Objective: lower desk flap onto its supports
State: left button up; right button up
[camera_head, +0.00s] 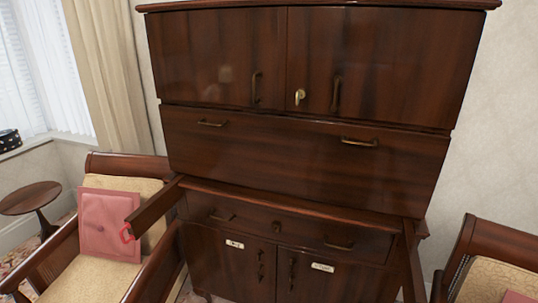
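A tall dark wooden desk cabinet (300,200) stands upright in front of me. Its wide desk flap (290,160) is raised and flat against the front, with two brass pull handles, a left one (212,123) and a right one (359,142). A second support (411,262) juts out at the right and runs to the bottom edge of the picture. Neither of my grippers shows.
A chair with a pink cushion (108,224) stands close at the left, its armrest (157,275) near the cabinet. Another chair (480,262) stands at the right. A small round table (30,198) is by the window. Upper doors (215,58) and lower doors (232,268) are shut.

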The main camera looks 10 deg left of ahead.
aim_at(397, 171)
jog(key=z, duration=0.25)
jog(key=i, duration=0.65)
jog(key=z, duration=0.55)
